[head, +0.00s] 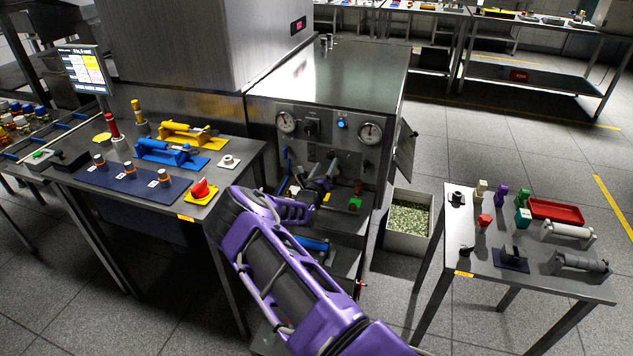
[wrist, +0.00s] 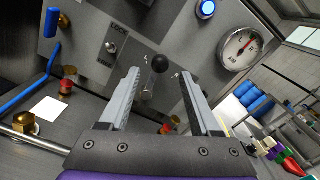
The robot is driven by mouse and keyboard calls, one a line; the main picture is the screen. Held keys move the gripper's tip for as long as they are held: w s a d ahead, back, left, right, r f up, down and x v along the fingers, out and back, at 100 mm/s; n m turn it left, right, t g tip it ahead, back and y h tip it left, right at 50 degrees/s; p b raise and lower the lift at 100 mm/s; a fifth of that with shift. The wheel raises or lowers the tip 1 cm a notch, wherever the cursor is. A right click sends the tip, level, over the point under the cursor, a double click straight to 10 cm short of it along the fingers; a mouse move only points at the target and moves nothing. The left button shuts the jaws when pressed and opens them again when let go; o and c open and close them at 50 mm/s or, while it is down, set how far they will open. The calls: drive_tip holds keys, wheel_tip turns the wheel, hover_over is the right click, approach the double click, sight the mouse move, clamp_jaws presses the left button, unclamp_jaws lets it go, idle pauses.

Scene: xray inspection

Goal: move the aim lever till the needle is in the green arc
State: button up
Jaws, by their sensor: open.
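A lever with a black ball knob (wrist: 160,63) stands out from the grey panel; I take it for the aim lever. My gripper (wrist: 160,80) is open in the wrist view, with one finger on each side of the knob and a gap to both. The knob appears near the fingertips; its depth between them is unclear. In the head view my gripper (head: 328,180) is at the machine front and hides the lever. A round gauge (wrist: 238,47) with a reddish needle sits right of the lever; it also shows in the head view (head: 370,132). I cannot make out a green arc.
A blue lit button (wrist: 205,8) is left of the gauge. A blue handle (wrist: 52,22) and a LOCK plate (wrist: 112,45) are left of the lever. A second gauge (head: 286,121) is on the panel. A bin (head: 408,222) and side table (head: 520,272) stand right.

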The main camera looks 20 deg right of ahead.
drive_tip(key=p+v, duration=0.1)
drive_tip(key=v, duration=0.9)
drive_tip(key=shift+a, duration=0.1)
